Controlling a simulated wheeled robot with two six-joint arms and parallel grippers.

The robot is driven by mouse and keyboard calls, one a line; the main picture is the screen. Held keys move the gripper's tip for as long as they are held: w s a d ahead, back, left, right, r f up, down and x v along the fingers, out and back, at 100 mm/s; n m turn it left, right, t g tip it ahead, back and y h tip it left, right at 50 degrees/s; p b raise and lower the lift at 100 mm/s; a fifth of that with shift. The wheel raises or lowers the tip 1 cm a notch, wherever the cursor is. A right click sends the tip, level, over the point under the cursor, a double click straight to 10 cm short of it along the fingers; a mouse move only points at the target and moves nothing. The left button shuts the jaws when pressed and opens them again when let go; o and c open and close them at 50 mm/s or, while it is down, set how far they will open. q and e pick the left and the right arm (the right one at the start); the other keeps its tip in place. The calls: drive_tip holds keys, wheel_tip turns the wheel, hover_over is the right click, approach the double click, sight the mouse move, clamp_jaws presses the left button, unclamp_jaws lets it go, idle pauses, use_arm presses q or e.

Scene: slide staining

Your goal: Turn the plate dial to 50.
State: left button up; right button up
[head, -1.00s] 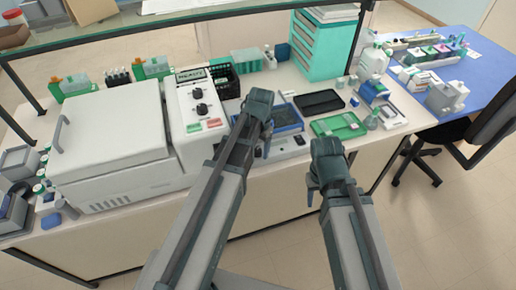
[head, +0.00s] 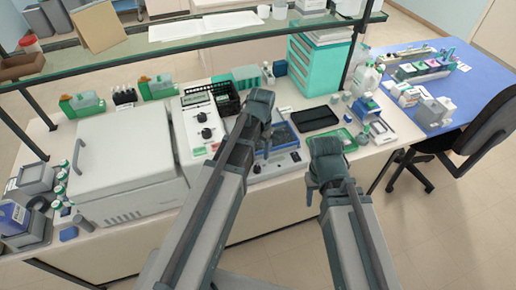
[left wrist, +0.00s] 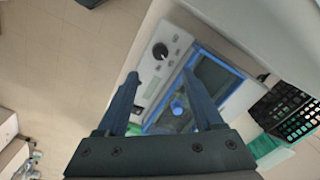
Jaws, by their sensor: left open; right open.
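A low device with a blue-edged top (head: 284,138) stands at the front of the bench. Its pale front panel (head: 277,166) has a black dial (head: 295,157) at its right end. In the left wrist view a round black dial (left wrist: 160,51) on the panel shows beyond the open fingers; its setting is too small to read. My left gripper (left wrist: 163,105) is open and empty, above the device and apart from the dial. In the head view my left gripper (head: 257,112) hides part of the device. My right gripper (head: 322,178) is open and empty, before the bench front.
A control panel (head: 199,125) with two black knobs and a large white lidded machine (head: 125,165) stand left. A black tray (head: 314,119) and a green tray (head: 333,141) lie right. A glass shelf (head: 180,62) crosses above the bench's back.

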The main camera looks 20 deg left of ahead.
use_arm(q)
wheel_tip(320, 180, up, 3)
drive_tip(key=shift+r+p, duration=0.1)
drive_tip(key=shift+p, duration=0.95)
use_arm(e)
wheel_tip(320, 180, up, 3)
drive_tip(key=shift+r, duration=0.1)
use_arm(q)
drive_tip(key=s+d+f+b, duration=0.5)
drive_tip(key=s, duration=0.2)
drive_tip(key=s+d+f+b, duration=0.4)
drive_tip(key=s+d+b, duration=0.1)
drive_tip(key=s, duration=0.2)
drive_tip(key=shift+s+f+n+y, duration=0.15)
drive_tip(key=shift+f+n+y, duration=0.15)
drive_tip(key=shift+f, duration=0.1)
use_arm(e)
wheel_tip(320, 180, down, 10)
